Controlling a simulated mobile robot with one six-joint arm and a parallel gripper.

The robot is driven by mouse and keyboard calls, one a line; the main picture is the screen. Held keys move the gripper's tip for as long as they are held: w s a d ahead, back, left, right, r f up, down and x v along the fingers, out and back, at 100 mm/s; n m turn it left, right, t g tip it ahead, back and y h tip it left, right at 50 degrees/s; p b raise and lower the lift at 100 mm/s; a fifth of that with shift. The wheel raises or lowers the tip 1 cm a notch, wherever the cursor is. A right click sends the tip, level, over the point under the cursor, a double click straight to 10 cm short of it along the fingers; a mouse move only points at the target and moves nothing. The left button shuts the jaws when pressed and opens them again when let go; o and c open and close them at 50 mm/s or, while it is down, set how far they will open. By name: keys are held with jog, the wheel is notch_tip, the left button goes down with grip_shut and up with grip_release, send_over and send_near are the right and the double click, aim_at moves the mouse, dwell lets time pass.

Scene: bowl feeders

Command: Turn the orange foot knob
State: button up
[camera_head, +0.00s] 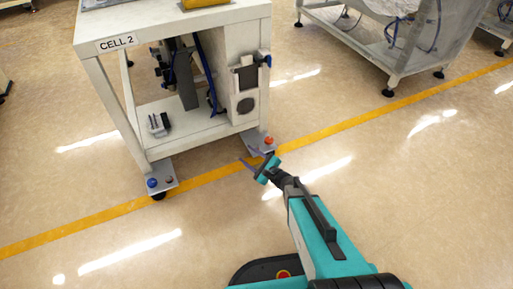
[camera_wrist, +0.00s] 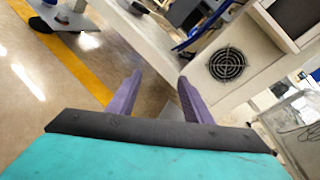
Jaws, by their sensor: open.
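The orange foot knob (camera_head: 268,140) sits on a grey foot plate (camera_head: 256,149) at the right front leg of the CELL 2 frame in the head view. My gripper (camera_head: 257,157) is just in front of that plate, low near the floor, apart from the knob as far as I can tell. In the wrist view my gripper (camera_wrist: 160,76) shows two purple fingers spread apart with nothing between them. The orange knob does not show in the wrist view.
The left foot plate (camera_head: 162,180) carries a blue knob (camera_head: 152,182) and a dark red knob (camera_head: 169,180). A white frame (camera_head: 97,100) with a fan grille (camera_wrist: 226,64) rises behind. A yellow floor line (camera_head: 100,217) runs past. The floor in front is clear.

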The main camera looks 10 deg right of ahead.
jog(key=s+a+r+n+g+p, duration=0.3)
jog(key=s+r+n+g+p, duration=0.35)
jog(key=s+p, duration=0.55)
jog(key=s+a+r+n+g+p, duration=0.45)
jog(key=s+r+n+p, duration=0.25)
jog(key=s+p, duration=0.4)
jog(key=s+d+r+n+g+h+p, duration=0.7)
jog(key=s+d+r+n+h+p, duration=0.2)
jog(key=s+d+r+p, duration=0.8)
jog(key=shift+s+d+r+g+p, duration=0.3)
jog(key=shift+s+p, duration=1.15)
jog(key=shift+p, duration=1.25)
jog(key=shift+a+r, duration=0.1)
jog(key=c, duration=0.4)
jog(key=shift+a+n, duration=0.15)
jog(key=shift+n, duration=0.1)
